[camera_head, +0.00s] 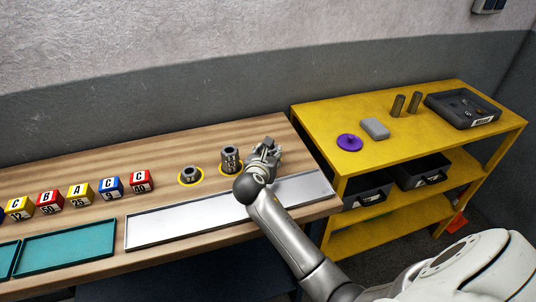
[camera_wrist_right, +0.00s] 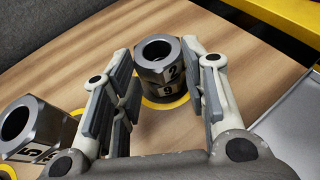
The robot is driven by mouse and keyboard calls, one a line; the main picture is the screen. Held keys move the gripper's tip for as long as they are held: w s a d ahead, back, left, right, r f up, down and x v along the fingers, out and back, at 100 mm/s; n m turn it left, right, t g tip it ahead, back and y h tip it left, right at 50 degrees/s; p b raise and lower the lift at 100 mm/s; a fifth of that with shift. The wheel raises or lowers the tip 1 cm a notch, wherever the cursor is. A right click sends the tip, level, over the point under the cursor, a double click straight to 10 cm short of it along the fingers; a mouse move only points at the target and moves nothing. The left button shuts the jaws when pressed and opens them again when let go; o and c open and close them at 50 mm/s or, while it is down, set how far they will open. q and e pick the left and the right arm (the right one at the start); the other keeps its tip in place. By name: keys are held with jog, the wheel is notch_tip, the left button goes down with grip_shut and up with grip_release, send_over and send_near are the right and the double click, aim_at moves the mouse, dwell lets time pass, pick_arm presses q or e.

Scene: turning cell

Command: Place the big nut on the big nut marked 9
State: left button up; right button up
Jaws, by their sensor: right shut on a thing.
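A dark grey big nut marked 2 (camera_wrist_right: 150,72) stands on top of the big nut marked 9 (camera_wrist_right: 162,92) in the right wrist view. The two form an upright stack (camera_head: 230,157), roughly lined up, inside a yellow ring on the wooden bench. My right gripper (camera_wrist_right: 158,58) is shut on the upper nut, with one finger on each side of it. In the head view my right gripper (camera_head: 262,153) is just right of the stack. The contact between the two nuts is only partly visible. My left gripper is out of view.
Another big nut (camera_head: 190,174) stands in a yellow ring left of the stack; it also shows in the right wrist view (camera_wrist_right: 34,128). A long light tray (camera_head: 180,224) lies in front. Lettered blocks (camera_head: 80,195) stand at left. A yellow shelf (camera_head: 330,118) adjoins at right.

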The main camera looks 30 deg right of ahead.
jog(key=o, duration=1.1)
jog(key=shift+o, duration=0.2)
jog(key=v, duration=1.2)
jog(key=shift+r, duration=0.1)
